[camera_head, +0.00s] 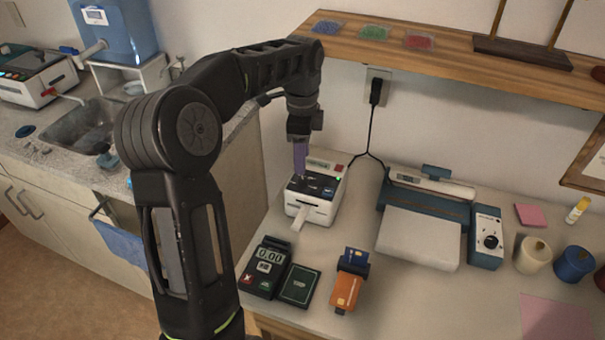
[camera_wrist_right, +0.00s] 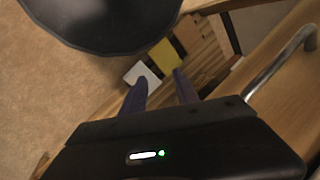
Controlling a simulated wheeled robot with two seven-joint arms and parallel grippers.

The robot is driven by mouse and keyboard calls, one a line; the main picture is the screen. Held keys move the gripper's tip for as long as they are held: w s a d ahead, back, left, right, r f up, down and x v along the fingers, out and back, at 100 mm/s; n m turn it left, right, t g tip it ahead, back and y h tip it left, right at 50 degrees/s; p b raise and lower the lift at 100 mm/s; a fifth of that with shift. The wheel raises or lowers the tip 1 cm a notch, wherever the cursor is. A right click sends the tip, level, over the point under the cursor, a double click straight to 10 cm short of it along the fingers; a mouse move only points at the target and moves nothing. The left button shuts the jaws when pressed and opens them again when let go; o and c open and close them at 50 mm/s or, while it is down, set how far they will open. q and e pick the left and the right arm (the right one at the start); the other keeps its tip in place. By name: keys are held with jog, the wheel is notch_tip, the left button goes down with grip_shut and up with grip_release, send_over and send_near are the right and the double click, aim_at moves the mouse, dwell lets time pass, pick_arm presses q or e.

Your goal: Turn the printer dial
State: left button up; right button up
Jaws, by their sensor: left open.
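A small white printer (camera_head: 300,208) with a black control panel (camera_head: 322,192) stands on the counter. A paper strip (camera_head: 300,218) comes out of its front, and a small green light shows at its top right. My left gripper (camera_head: 299,174) points down over the left part of the panel. Its fingertips are at or just above the panel; I cannot tell if they touch. A dial under the fingers cannot be made out. A blue-and-grey machine further right has a round black dial (camera_head: 491,242) on its side box. My right gripper (camera_wrist_right: 160,76) is open and empty, away from the counter.
A card terminal (camera_head: 265,268), a dark green box (camera_head: 299,286) and a card holder (camera_head: 346,290) stand in front of the printer. A wooden shelf (camera_head: 455,52) overhangs behind, with a black cord below. A metal handle (camera_wrist_right: 282,62) is near my right gripper.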

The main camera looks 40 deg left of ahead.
aim_at(302, 179)
pick_arm(q)
notch_tip(302, 179, down, 6)
jog(key=shift+f, duration=0.2)
grip_shut()
dwell(0.6)
